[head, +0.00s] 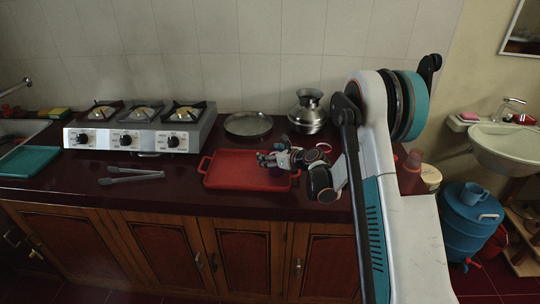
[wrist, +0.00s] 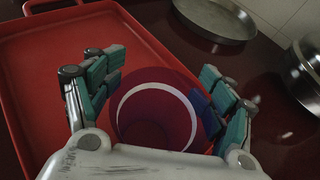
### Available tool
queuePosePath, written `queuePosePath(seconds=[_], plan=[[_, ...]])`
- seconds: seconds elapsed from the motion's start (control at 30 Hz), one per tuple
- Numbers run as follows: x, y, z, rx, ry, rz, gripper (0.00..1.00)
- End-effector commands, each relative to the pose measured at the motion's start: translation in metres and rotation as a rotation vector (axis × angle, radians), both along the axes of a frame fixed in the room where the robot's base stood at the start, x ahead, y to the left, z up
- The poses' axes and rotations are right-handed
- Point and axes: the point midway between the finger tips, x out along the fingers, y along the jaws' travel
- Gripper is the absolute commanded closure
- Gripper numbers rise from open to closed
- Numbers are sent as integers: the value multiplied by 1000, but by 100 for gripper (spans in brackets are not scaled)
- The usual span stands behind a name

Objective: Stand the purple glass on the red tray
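The purple glass (wrist: 153,82) looks reddish-purple in the wrist view, with a pale ring. It lies between the two fingers of my gripper (wrist: 160,84), close to both. Whether the fingers press on it is unclear. A pinkish ring (head: 323,147) beside my gripper (head: 280,158) in the head view may be part of it. The red tray (head: 228,178) lies flat on the counter. It shows at the left of the wrist view (wrist: 55,75); the glass appears at its right edge. The glass's base is hidden, so I cannot tell what is under it.
A shallow metal pan (head: 248,124) and a metal pot (head: 308,112) stand behind the tray. A stove (head: 140,130) stands at the back left, with tongs (head: 132,174) in front. A reddish bottle (head: 410,172) stands right of my arm. The visible tray surface is bare.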

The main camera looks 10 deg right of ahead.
Motion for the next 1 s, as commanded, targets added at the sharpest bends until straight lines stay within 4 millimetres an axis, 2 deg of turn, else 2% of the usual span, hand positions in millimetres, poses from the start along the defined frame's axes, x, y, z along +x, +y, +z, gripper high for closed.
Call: queuePosePath(seconds=[0.27,0.73,1.0], plan=[[-2,-1,5,0,0,-1,26],[-75,-39,39,1,0,-3,26],[-97,-49,48,0,0,0,26]])
